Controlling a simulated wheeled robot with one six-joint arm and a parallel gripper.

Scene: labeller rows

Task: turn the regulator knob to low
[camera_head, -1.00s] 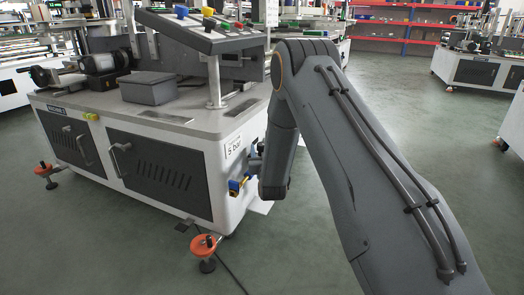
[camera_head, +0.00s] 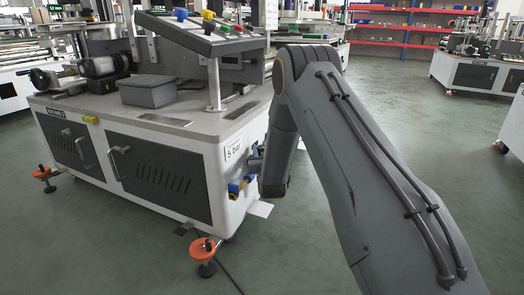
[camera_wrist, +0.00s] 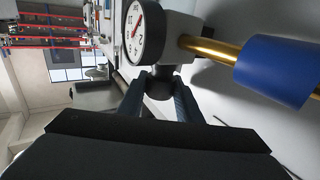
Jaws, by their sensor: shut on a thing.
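The regulator is on the side of the white machine cabinet. In the wrist view its round white gauge (camera_wrist: 143,30) with a red needle is at the top, and a black knob (camera_wrist: 160,84) is below the gauge. My gripper (camera_wrist: 160,98) is shut on the knob, with a finger on each side. The knob's setting marks cannot be read. In the head view the regulator is mostly hidden by my arm; a blue and yellow part (camera_head: 240,184) shows beside my wrist, and my gripper's fingers are not clearly seen.
A brass pipe (camera_wrist: 208,46) runs right from the regulator to a blue cylinder (camera_wrist: 277,70). A "5 bar" label (camera_head: 233,150) is on the cabinet (camera_head: 205,165) just above. An orange levelling foot (camera_head: 203,249) stands on the floor below. Open green floor lies to the right.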

